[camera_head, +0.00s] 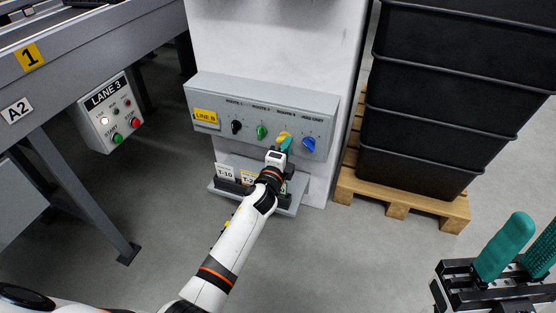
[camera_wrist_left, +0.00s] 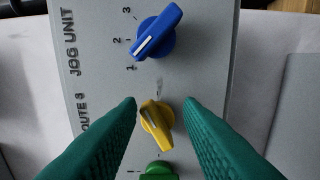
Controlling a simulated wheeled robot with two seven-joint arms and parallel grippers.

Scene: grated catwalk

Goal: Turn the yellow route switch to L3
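The yellow route switch (camera_head: 283,134) is on the grey control panel (camera_head: 324,107), between a green knob (camera_head: 261,132) and a blue knob (camera_head: 309,144). My left gripper (camera_head: 286,144) is at the yellow switch and partly covers it in the head view. In the left wrist view the yellow switch (camera_wrist_left: 156,124) lies between the two teal fingers (camera_wrist_left: 162,104), with a gap on each side. Its pale pointer line slants toward the upper left there. Its position labels are not readable. My right gripper (camera_head: 522,250) is open and empty at the lower right, far from the panel.
A black knob (camera_head: 236,127) is at the panel's left, beside a yellow LINE B label (camera_head: 206,116). A tray (camera_head: 229,187) with tags sits below. Black crates (camera_head: 430,130) on a wooden pallet (camera_head: 399,197) stand to the right. A LANE 3 button box (camera_head: 109,113) is at left.

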